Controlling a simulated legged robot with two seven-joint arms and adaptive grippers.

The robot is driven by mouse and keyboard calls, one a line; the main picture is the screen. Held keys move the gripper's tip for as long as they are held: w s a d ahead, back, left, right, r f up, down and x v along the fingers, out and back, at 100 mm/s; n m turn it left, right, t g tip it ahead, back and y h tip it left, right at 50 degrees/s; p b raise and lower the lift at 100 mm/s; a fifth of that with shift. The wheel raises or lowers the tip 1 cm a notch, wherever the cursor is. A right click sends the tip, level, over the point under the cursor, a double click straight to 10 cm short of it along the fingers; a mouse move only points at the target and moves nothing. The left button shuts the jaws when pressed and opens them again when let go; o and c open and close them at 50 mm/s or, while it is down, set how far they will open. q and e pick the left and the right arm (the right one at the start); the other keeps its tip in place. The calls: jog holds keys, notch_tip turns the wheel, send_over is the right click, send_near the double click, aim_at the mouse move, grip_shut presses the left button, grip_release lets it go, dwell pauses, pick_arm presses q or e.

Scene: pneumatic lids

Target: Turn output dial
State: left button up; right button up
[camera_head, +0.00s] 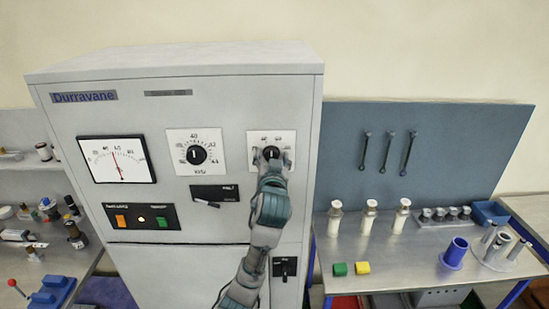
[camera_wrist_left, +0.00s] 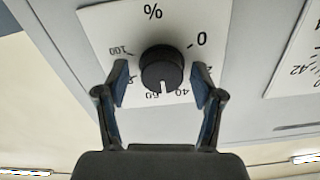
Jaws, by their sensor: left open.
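The output dial is a round black knob (camera_wrist_left: 162,68) on a white square plate (camera_wrist_left: 105,28) with a percent scale from 0 to 100. Its white pointer mark sits between 40 and 60. In the head view the same dial plate (camera_head: 285,139) is at the upper right of the cabinet front, with the knob partly covered by my gripper. My left gripper (camera_head: 271,157) is in front of it. In the wrist view the gripper's two fingers (camera_wrist_left: 162,88) are open, one on each side of the knob, with visible gaps. My right gripper is not in view.
The grey cabinet (camera_head: 190,230) also carries a kV dial (camera_head: 196,154), a needle meter (camera_head: 117,158), a small switch plate (camera_head: 214,194) and an orange and green button panel (camera_head: 141,217).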

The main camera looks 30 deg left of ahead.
pick_arm(q)
jog(key=shift+a+f, duration=0.15)
jog(key=shift+a, duration=0.55)
jog(key=c, duration=1)
jog(key=shift+d, duration=0.35)
jog(key=shift+c, duration=0.6)
jog(key=shift+w+d, duration=0.1)
jog(key=shift+d, duration=0.25)
jog(key=shift+a, duration=0.15)
jog(key=shift+n+b, duration=0.45)
jog(key=shift+n, duration=1.05)
jog(key=shift+r, duration=0.2)
jog(key=o, duration=1.1)
jog(key=shift+s+d, duration=0.2)
jog(key=shift+s, duration=0.05)
jog(key=v, duration=1.1)
jog(key=shift+s+d+f, duration=0.1)
jog(key=shift+s+d, duration=0.2)
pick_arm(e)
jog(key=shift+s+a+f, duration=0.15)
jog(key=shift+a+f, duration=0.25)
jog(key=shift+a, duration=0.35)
